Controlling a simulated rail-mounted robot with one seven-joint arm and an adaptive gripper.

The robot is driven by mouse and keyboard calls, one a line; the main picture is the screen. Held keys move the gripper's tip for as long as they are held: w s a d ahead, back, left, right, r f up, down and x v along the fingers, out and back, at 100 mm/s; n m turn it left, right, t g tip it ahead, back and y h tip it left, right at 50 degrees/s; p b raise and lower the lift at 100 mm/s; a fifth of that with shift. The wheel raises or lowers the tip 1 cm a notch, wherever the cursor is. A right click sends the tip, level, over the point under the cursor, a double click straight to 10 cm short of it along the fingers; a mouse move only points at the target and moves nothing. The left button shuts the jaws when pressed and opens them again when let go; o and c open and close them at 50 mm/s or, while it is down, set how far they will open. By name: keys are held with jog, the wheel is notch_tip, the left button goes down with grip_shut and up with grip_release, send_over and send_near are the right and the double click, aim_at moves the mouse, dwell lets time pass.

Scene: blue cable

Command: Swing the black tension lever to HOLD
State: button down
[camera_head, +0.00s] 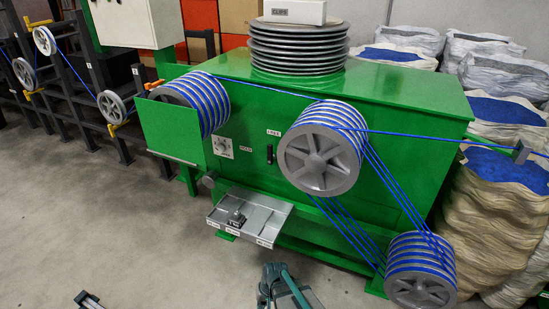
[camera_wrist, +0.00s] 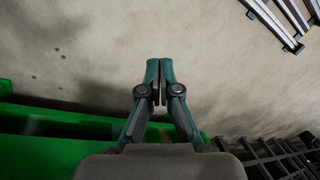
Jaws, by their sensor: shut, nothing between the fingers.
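The black tension lever (camera_head: 270,154) looks like a small dark upright handle on the front of the green machine (camera_head: 400,205), left of the large grey pulley. A small white label (camera_head: 273,132) sits just above it, and another label (camera_head: 245,143) is to its upper left; both are too small to read surely. My gripper (camera_head: 274,272) is at the bottom of the head view, low in front of the machine and well apart from the lever. In the wrist view its teal fingers (camera_wrist: 159,68) are shut and empty over bare floor. The lever does not show there.
A grey tray (camera_head: 262,217) with a small dark object (camera_head: 236,218) juts out below the lever. Blue cable runs over the large pulley (camera_head: 319,160) and down to a lower pulley (camera_head: 420,270).

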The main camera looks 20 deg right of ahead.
jog(key=w+r+m+t+b, duration=0.1)
jog(key=w+r+m+t, duration=0.2)
jog(key=w, duration=0.5)
jog(key=w+r+t, duration=0.3)
jog(key=w+r, duration=0.2)
jog(key=w, duration=0.3)
jog(key=m+t+h+b, duration=0.1)
jog(key=m+t+h, duration=0.95)
jog(key=m, duration=0.75)
send_near(271, 153)
jog(key=s+d+r+g+h, duration=0.1)
jog(key=s+d+r+g, duration=0.15)
jog(key=s, duration=0.25)
jog(key=shift+w+d+f+t, duration=0.1)
jog(key=shift+d+f+t, duration=0.1)
jog(key=shift+f+t, duration=0.25)
jog(key=shift+w+r, duration=0.1)
jog(key=w+d+p, duration=0.1)
jog(key=w+d, duration=0.1)
jog(key=w, duration=0.9)
jog(key=shift+p, duration=0.3)
